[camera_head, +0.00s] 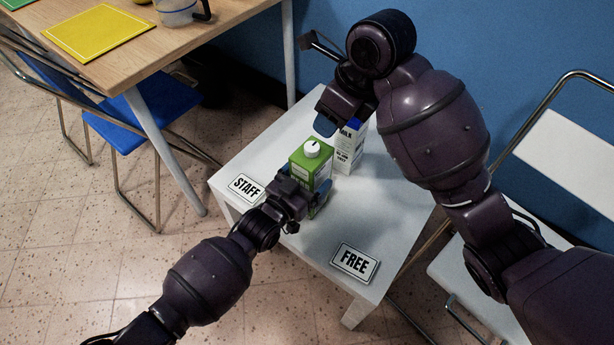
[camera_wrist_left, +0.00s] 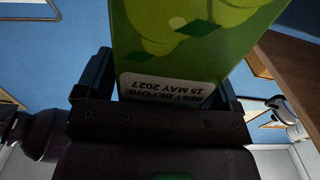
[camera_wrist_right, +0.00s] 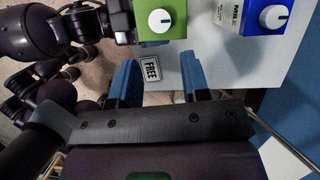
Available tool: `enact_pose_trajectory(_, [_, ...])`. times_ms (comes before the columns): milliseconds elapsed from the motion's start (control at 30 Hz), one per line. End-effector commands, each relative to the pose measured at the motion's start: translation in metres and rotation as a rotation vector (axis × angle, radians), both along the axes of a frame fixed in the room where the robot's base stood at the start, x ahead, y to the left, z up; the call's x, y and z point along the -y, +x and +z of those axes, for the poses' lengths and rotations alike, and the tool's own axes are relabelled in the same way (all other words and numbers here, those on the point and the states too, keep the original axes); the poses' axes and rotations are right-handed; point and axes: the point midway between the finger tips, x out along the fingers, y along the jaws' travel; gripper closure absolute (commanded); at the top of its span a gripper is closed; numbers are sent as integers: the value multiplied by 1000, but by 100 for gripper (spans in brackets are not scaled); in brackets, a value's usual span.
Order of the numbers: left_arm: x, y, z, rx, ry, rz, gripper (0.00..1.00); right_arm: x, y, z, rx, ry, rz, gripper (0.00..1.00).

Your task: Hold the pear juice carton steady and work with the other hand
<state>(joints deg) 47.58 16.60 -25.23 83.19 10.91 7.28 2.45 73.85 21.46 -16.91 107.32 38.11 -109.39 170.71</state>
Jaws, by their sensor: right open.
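The pear juice carton (camera_head: 311,165) is green with a white cap and stands upright on the small white table. My left gripper (camera_head: 306,193) has its fingers on both sides of the carton's lower part. In the left wrist view the carton (camera_wrist_left: 195,40) fills the gap between the fingers, with its "best before" label facing the camera. My right gripper (camera_head: 327,124) is open and empty, above the table near the milk carton. In the right wrist view its blue fingers (camera_wrist_right: 160,78) are spread with nothing between them, and the juice carton's cap (camera_wrist_right: 160,20) shows beyond them.
A white and blue milk carton (camera_head: 350,147) stands just behind the juice carton. A STAFF sign (camera_head: 244,188) and a FREE sign (camera_head: 355,262) lie on the white table (camera_head: 385,215). A wooden table (camera_head: 160,45) is at upper left, a white chair (camera_head: 570,155) at right.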

Motion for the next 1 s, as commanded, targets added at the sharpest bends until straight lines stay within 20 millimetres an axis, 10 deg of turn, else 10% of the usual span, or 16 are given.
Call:
enact_pose_trajectory(300, [0,0,0,0,0,0,61,0,0,0,0,0,0,57])
enact_pose_trajectory(400, [0,0,0,0,0,0,61,-1,1,2,5,1,1,42])
enact_pose_trajectory(767, [0,0,0,0,0,0,62,-20,25,56,128,-83,81,42])
enact_pose_trajectory(1000, [0,0,0,0,0,0,62,-31,28,65,206,-214,445,42])
